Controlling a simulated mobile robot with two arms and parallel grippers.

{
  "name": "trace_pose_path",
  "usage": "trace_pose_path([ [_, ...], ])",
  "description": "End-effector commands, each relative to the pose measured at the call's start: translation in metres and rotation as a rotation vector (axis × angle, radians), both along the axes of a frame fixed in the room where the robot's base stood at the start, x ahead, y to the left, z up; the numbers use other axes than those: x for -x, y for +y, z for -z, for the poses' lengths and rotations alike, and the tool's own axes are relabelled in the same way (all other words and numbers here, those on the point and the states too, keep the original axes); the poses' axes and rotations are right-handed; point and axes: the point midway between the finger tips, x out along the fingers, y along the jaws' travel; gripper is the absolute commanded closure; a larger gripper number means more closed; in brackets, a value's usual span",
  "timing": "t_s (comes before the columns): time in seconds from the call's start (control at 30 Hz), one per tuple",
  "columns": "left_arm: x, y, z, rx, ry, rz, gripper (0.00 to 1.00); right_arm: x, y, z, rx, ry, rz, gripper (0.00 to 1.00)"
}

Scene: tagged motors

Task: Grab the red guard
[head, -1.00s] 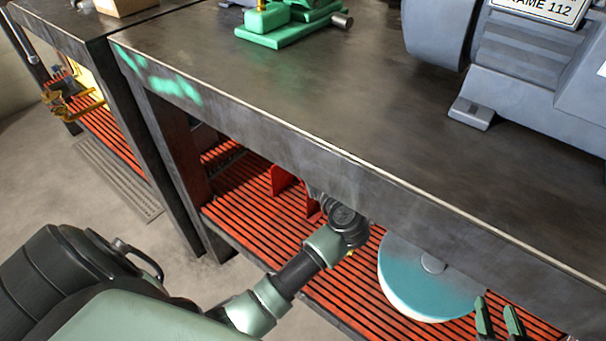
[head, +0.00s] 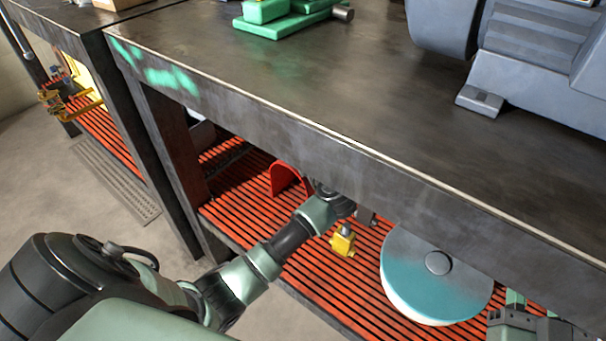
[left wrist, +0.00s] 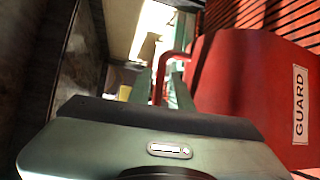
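The red guard (head: 288,177) stands on the red slatted lower shelf under the workbench, an arched red piece in the head view. In the left wrist view the guard (left wrist: 245,85) fills the right side, with a white "GUARD" label and a thin red handle. My left gripper (left wrist: 161,88) is open, with one finger on each side of the handle and small gaps showing. In the head view the left arm reaches under the bench top and its fingers are hidden. My right gripper (head: 533,306) is partly in view at the lower right, fingers apart, with nothing visible between them.
A teal-and-white disc (head: 436,275) and a small yellow object (head: 343,243) are on the shelf (head: 235,195) right of my left arm. The bench top edge (head: 330,140) overhangs the shelf. A grey motor (head: 540,80) and green part (head: 285,22) stand on top.

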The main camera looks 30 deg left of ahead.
Motion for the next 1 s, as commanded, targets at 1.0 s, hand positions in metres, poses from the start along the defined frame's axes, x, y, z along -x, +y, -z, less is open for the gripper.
trace_pose_path([
  [1.0, -0.0004, 0.0004, 0.0003, 0.001, 0.001, 0.0, 1.0, 0.0002, -0.0001, -0.0014, -0.001, -0.006, 0.0, 0.64],
])
